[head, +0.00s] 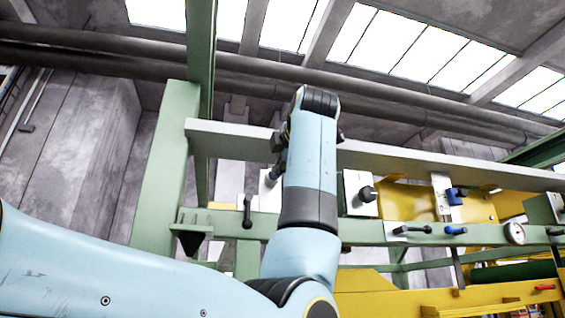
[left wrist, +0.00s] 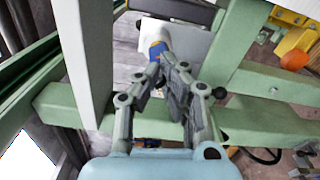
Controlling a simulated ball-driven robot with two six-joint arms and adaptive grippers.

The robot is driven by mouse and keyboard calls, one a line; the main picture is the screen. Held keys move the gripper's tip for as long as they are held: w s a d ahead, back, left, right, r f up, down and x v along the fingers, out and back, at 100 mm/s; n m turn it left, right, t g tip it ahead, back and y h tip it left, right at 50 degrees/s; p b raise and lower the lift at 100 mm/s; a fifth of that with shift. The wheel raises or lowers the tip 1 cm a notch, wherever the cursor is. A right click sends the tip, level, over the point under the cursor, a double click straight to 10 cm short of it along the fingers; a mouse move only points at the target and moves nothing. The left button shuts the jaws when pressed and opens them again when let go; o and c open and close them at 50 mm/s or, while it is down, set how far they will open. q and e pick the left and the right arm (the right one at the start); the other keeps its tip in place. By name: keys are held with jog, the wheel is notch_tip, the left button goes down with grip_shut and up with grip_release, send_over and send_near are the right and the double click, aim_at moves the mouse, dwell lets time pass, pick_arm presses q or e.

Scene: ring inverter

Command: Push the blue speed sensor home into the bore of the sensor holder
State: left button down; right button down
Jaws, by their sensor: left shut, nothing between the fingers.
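The blue speed sensor (left wrist: 156,50) shows in the left wrist view just beyond my fingertips, at a pale block that looks like the sensor holder (left wrist: 151,32). My left gripper (left wrist: 168,62) is shut and empty, its tips close to the sensor's near end. I cannot tell whether they touch it, or how deep the sensor sits in the bore. That arm hides much of the holder and the gripper. My right gripper is not in view.
A grey horizontal beam (head: 400,160) and a green rail (head: 380,232) run behind my arm. To the right are a plate with a black knob (head: 367,193), blue fittings (head: 455,195), a round gauge (head: 514,233) and yellow panels. An orange knob (left wrist: 294,60) shows in the left wrist view.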

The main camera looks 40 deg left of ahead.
pick_arm(q)
jog(key=shift+d, duration=0.1)
jog(key=b+v, duration=0.1)
jog(key=v, duration=0.9)
